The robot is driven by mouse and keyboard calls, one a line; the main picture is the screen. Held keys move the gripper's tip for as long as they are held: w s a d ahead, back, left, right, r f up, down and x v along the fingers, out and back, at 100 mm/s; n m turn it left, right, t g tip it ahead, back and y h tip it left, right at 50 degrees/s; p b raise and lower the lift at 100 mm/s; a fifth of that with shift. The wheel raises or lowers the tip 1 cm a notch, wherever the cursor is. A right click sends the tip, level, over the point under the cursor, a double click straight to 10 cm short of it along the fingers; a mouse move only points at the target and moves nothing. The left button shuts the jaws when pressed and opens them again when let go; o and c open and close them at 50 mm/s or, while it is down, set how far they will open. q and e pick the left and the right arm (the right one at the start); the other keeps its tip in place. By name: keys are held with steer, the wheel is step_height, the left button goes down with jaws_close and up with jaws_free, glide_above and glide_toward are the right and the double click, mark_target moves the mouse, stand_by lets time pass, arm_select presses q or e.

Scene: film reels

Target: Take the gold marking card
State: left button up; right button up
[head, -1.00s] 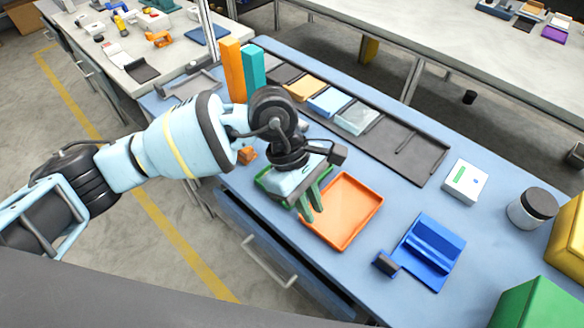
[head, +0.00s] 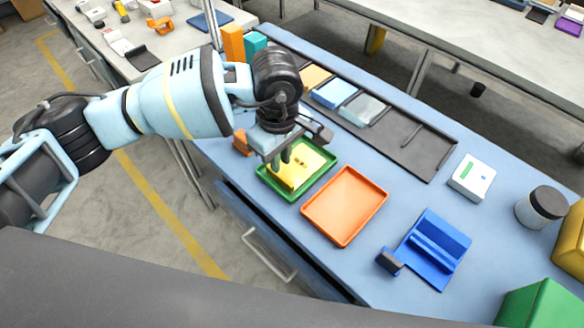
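A yellow-gold card (head: 307,168) lies in a green tray (head: 292,197) near the front edge of the blue bench. My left gripper (head: 281,161) points down over the card's back left part. Its two fingers show a small gap between them, with nothing visible held. The gripper partly hides the card and tray, and I cannot tell whether the fingertips touch the card. An amber card (head: 316,76) sits in the long dark rack (head: 411,143), partly hidden behind my arm. My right gripper is not in view.
An empty orange tray (head: 345,207) lies right of the green one. A blue card (head: 335,92) and a pale grey card (head: 363,109) share the rack. Farther right are a blue holder (head: 434,250), a white box (head: 472,177) and a dark-lidded jar (head: 541,206).

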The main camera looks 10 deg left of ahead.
mark_target(281, 176)
arm_select(q)
steer(key=shift+s+f, duration=0.1)
steer(key=shift+f, duration=2.5)
jaws_close()
